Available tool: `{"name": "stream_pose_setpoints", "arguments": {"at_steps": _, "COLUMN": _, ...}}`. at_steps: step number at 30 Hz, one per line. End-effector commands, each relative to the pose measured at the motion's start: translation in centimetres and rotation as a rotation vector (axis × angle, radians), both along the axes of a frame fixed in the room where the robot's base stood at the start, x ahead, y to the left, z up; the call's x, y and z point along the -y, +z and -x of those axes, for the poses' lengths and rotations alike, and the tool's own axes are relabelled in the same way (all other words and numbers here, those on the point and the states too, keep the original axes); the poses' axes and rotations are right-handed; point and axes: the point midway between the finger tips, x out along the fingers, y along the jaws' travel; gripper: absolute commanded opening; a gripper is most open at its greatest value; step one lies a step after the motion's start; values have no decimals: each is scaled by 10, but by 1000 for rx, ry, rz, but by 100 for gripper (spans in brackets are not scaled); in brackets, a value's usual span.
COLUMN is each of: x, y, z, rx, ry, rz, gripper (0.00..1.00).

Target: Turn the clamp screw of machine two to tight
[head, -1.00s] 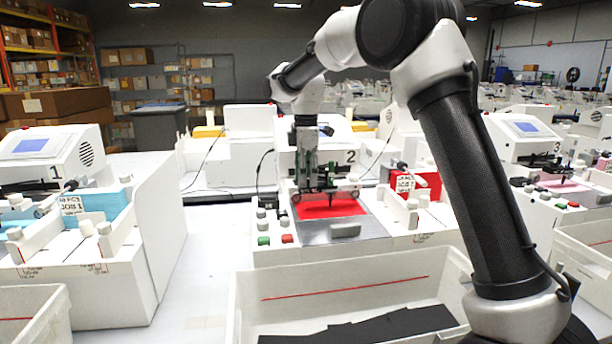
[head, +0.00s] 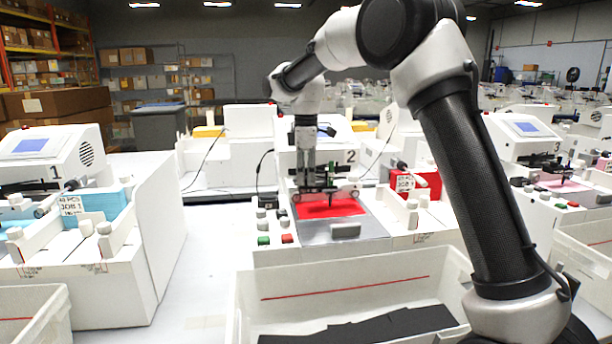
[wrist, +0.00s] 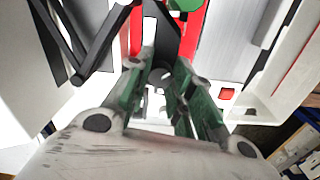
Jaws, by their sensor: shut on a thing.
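Machine two (head: 405,240) stands in the middle of the head view, with a "2" on its housing and a red sheet (head: 335,209) on its bed. My gripper (head: 308,187) points down at its pen carriage (head: 345,193), over the back left of the red sheet. In the wrist view my gripper (wrist: 161,73) has its green-sided fingers closed in around a small grey, round part (wrist: 159,75), which appears to be the clamp screw. The fingers mostly hide the screw, and its turn angle cannot be read.
Green and red buttons (head: 287,239) and grey knobs sit left of the bed. A red block of sheets (head: 428,184) stands at right. A white bin (head: 345,268) with black pieces is in front. Machine one (head: 120,230) stands left, with an aisle between.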

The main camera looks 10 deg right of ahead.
Motion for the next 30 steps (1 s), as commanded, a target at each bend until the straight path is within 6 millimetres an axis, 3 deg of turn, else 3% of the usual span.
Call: {"name": "stream_pose_setpoints", "arguments": {"at_steps": 30, "x": 0, "y": 1, "z": 0, "rx": 2, "ry": -953, "rz": 0, "gripper": 0}}
